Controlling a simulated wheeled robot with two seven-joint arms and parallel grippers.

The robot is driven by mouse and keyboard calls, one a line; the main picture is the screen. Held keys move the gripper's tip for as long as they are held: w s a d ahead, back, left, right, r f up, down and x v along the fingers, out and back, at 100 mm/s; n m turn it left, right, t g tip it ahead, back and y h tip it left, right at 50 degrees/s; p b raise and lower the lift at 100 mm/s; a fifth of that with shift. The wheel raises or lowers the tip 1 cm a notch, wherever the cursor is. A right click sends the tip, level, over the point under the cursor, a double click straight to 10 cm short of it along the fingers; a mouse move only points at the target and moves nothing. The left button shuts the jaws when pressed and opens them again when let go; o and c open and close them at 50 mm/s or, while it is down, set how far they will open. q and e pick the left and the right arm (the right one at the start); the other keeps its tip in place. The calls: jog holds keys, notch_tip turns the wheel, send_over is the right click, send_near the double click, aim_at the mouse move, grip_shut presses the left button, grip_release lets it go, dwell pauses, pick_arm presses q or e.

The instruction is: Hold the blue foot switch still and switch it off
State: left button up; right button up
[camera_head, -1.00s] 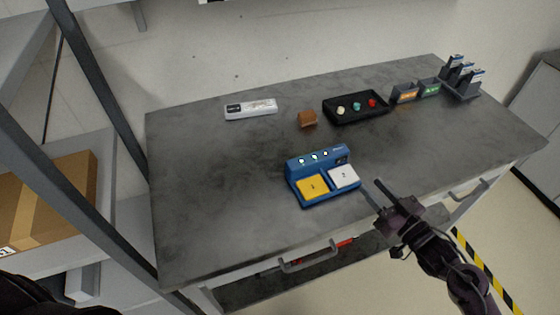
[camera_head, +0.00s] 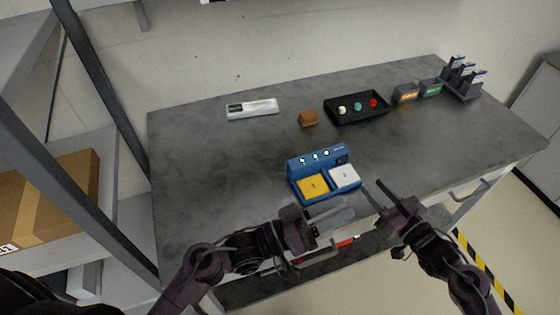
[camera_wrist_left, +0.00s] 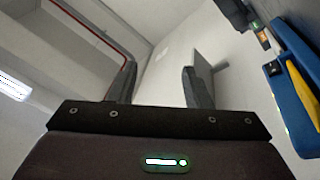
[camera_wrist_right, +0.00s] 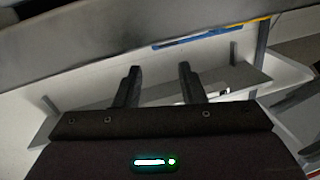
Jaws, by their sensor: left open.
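The blue foot switch (camera_head: 318,172) sits on the grey table, with a yellow pedal (camera_head: 312,187) on the left and a white pedal (camera_head: 344,177) on the right. Small round lights show along its raised back. My left gripper (camera_head: 345,216) is open and empty just in front of the switch, near the table's front edge, apart from it. In the left wrist view the blue switch (camera_wrist_left: 292,90) shows at the right edge. My right gripper (camera_head: 374,190) is open and empty to the right of the switch, not touching it.
On the table (camera_head: 205,185) stand a white device (camera_head: 252,108), a brown block (camera_head: 308,118), a black tray (camera_head: 357,108) with coloured round pieces, small labelled boxes (camera_head: 405,93) and a dark rack (camera_head: 462,88). A drawer handle (camera_head: 470,190) juts from the front. The table's left side is clear.

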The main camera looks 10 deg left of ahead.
aim_at(299, 161)
pick_arm(q)
jog(key=w+a+m+g+y, duration=0.1)
jog(key=w+a, duration=0.1)
jog(key=w, duration=0.1)
jog(key=w+a+f+m+y, duration=0.1)
jog(key=w+a+m+y, duration=0.1)
jog(key=w+a, duration=0.1)
jog(key=w+a+f+m+g+y, duration=0.1)
jog(key=w+a, duration=0.2)
jog(key=w, duration=0.1)
jog(key=shift+a+m+g, duration=0.25)
jog(key=shift+m+g, duration=0.05)
pick_arm(e)
jog(key=shift+w+a, duration=0.15)
pick_arm(q)
jog(key=a+y, duration=0.1)
jog(key=w+a+f+m, duration=0.1)
jog(key=a, duration=0.1)
jog(key=w+a+m+y, duration=0.1)
jog(key=a, duration=0.1)
jog(key=shift+w+f+g+y, duration=0.25)
jog(key=shift+f+g+y, duration=0.05)
jog(key=shift+f+g, duration=0.1)
jog(key=shift+a+f+m, duration=0.15)
jog(key=shift+a+m, duration=0.05)
jog(key=shift+m, duration=0.1)
jog(key=shift+x, duration=3.95)
jog(key=shift+s+f, duration=0.1)
